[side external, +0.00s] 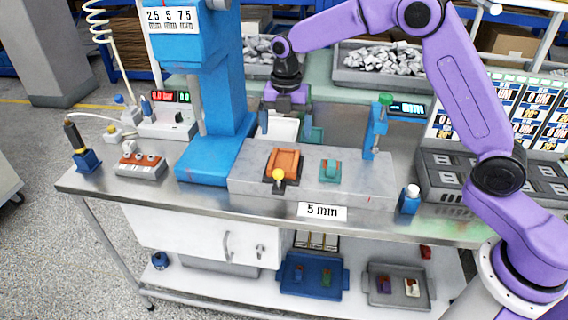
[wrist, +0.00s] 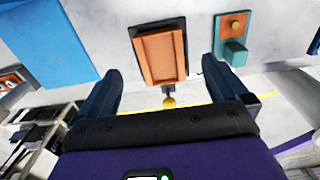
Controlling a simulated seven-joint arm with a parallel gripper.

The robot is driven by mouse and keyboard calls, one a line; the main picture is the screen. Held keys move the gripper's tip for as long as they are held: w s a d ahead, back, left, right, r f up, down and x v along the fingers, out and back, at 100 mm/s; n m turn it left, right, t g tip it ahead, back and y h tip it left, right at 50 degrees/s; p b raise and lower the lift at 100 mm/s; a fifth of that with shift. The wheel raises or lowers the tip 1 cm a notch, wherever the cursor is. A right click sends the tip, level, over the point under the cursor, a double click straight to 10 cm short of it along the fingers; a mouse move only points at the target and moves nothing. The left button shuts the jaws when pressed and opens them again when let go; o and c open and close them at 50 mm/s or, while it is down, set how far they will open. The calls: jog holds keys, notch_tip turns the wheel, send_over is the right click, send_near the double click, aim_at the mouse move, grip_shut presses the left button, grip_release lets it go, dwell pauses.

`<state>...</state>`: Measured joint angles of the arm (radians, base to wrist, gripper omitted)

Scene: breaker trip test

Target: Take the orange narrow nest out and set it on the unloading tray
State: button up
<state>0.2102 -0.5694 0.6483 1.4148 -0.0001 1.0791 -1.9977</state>
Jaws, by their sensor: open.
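The orange nest (side external: 285,162) sits in a dark holder on the grey block (side external: 380,184) in the middle of the bench. A yellow knob (side external: 279,174) is at its near end. In the wrist view, the orange nest (wrist: 160,55) and yellow knob (wrist: 169,102) lie between the fingers in the picture. My gripper (side external: 285,127) is open and empty, above and behind the nest, apart from it; it also shows in the wrist view (wrist: 165,70). No tray is labelled as the unloading tray; a blue tray (side external: 291,287) and a grey tray (side external: 374,296) are on the lower shelf.
A teal piece (side external: 330,171) sits right of the nest on the block. A blue press (side external: 222,100) stands at left, a blue post with a green knob (side external: 376,130) at right. A "5 mm" sign (side external: 322,211) is in front.

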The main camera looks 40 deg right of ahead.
aim_at(285, 156)
jog(key=shift+f, duration=3.6)
jog(key=c, duration=1.2)
